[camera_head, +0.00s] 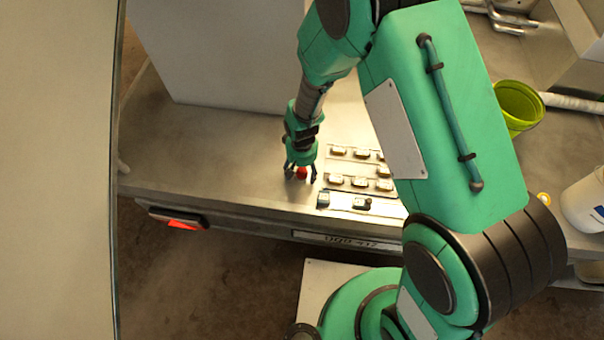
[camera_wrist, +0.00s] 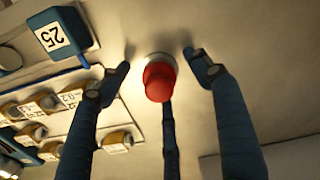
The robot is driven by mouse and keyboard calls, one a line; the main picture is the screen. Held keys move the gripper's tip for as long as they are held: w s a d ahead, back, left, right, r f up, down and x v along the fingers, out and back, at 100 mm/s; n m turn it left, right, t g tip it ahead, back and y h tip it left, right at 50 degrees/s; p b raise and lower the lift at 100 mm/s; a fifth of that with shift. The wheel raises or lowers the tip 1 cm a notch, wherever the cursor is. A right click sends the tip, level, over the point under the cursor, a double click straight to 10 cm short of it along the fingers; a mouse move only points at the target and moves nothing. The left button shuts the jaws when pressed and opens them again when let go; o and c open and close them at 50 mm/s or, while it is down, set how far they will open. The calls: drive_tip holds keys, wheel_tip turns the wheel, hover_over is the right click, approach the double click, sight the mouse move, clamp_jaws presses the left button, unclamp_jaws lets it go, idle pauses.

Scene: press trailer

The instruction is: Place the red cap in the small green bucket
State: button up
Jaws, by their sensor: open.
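The red cap (camera_head: 301,173) is on the metal worktop near its front edge, left of the rows of small labelled blocks. In the wrist view the red cap (camera_wrist: 159,81) has a pale round rim behind it. My gripper (camera_head: 301,174) is over the cap, its fingers spread on either side. In the wrist view my gripper (camera_wrist: 160,66) is open, with a gap between each side finger and the cap. The small green bucket (camera_head: 517,104) stands at the upper right, partly hidden behind my arm.
Small labelled blocks (camera_head: 361,153) stand in rows right of the gripper. One marked 25 (camera_wrist: 56,36) is at the upper left in the wrist view. A white bucket (camera_head: 585,203) stands at the far right. The worktop left of the gripper is clear.

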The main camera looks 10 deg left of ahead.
sight(302, 169)
drive_tip(key=shift+f, duration=0.15)
idle(0.4)
drive_tip(key=c, duration=1.5)
drive_tip(key=shift+o, duration=0.2)
drive_tip(key=shift+r, duration=0.25)
clamp_jaws()
drive_tip(key=shift+r+p, duration=1.2)
drive_tip(key=shift+r, duration=3.6)
